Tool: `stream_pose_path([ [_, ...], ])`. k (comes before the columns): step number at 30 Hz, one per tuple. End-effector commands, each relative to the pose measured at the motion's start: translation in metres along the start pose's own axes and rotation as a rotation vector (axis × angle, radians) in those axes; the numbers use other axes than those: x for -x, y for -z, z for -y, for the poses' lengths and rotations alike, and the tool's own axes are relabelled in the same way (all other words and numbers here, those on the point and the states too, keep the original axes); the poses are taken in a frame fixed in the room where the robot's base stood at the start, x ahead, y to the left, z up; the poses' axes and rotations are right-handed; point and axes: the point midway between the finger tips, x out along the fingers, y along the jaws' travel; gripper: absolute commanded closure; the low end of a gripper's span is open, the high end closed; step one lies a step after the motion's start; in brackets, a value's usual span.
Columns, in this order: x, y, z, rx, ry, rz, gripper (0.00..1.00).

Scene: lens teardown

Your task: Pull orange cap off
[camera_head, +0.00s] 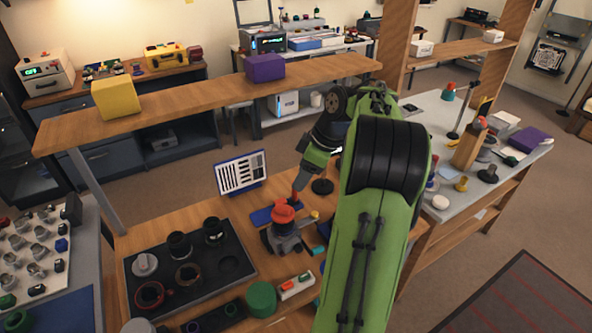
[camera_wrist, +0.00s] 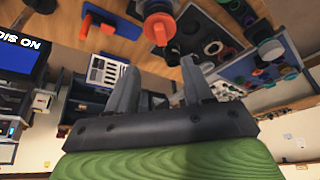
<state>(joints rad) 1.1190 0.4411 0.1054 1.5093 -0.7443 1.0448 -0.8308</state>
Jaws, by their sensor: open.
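The orange cap (camera_head: 283,212) sits on a grey fixture (camera_head: 285,240) on the wooden bench, right of the black tray. In the wrist view, the orange cap (camera_wrist: 160,27) shows beyond and above my fingertips. My gripper (camera_head: 303,178) is above the bench, behind the cap and slightly to its right. In the wrist view my gripper (camera_wrist: 160,72) has its two grey fingers apart, with nothing held between them. It does not touch the cap. My green arm hides part of the bench to the right.
The black tray (camera_head: 138,287) holds several round parts. A white chart panel (camera_head: 241,173) stands behind the cap. A blue mat (camera_head: 262,217) lies close to it. A green cylinder (camera_head: 262,298) and a small white block (camera_head: 296,286) lie in front. A wooden shelf (camera_head: 200,102) crosses behind the bench.

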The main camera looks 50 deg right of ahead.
Motion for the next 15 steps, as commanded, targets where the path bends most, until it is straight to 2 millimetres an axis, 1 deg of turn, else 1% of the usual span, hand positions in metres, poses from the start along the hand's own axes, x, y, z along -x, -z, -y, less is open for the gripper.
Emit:
stream_pose_path([
  [1,-0.018,-0.001,0.001,0.001,0.004,-0.001,0.49],
  [3,-0.034,-0.001,0.001,0.002,0.004,0.000,0.49],
  [12,-0.100,-0.001,0.001,0.000,0.004,0.001,0.49],
  [15,-0.116,0.000,0.001,-0.001,0.002,0.001,0.49],
])
